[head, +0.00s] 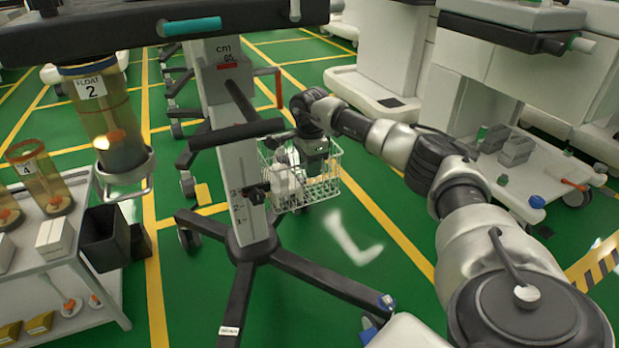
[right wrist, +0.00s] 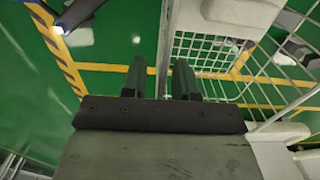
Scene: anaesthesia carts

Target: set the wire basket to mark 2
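The white wire basket (head: 322,192) hangs beside the grey pole (head: 228,165) of the cart, on the pole's right side, with pale items inside. A black clamp with a knob (head: 257,194) sits at the pole, roughly level with marks 3 to 2; the exact height is hard to tell. The numbered marks (head: 239,207) run down the pole's front, 3 above 2 above 1. My right gripper (head: 312,165) is at the basket's top, pointing down. In the right wrist view its fingers (right wrist: 160,80) are apart, beside the basket's wire mesh (right wrist: 215,50). My left gripper is out of view.
The cart's dark handle (head: 236,134) juts across the pole above the clamp. Its wheeled legs (head: 320,280) spread below. A table (head: 75,268) with float tubes stands left, and white carts (head: 490,75) stand right.

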